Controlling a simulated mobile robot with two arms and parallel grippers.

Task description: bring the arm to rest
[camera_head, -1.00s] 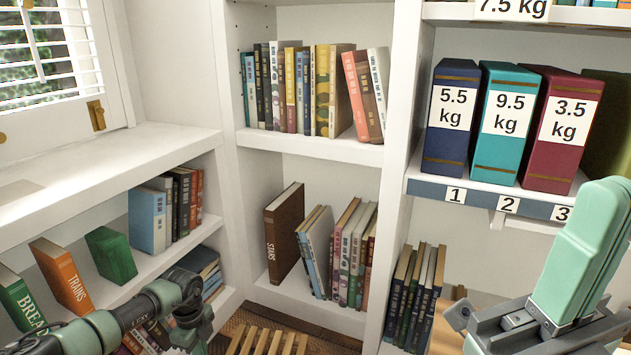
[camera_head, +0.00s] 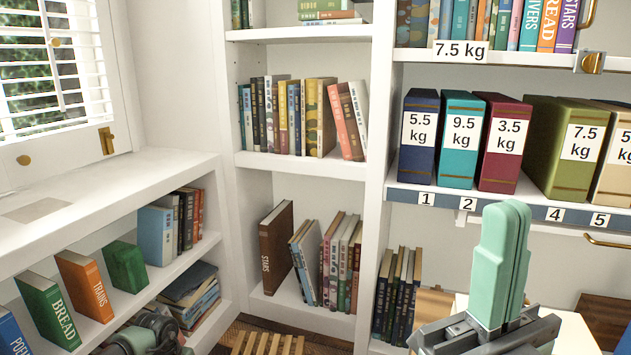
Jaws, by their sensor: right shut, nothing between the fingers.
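My right gripper (camera_head: 507,228) is in front of the right bookcase, pointing up, with its green fingers together and nothing between them. It stands apart from the shelf and overlaps the view of the numbered shelf edge, hiding label 3. My left arm shows only as a small part (camera_head: 150,335) at the bottom left, and I cannot make out its fingers.
A numbered shelf edge (camera_head: 487,205) carries weight-marked binders: blue (camera_head: 418,150), teal (camera_head: 461,155), maroon (camera_head: 504,160), olive (camera_head: 560,170) and a beige one (camera_head: 612,180). A slatted crate (camera_head: 262,342) is on the floor.

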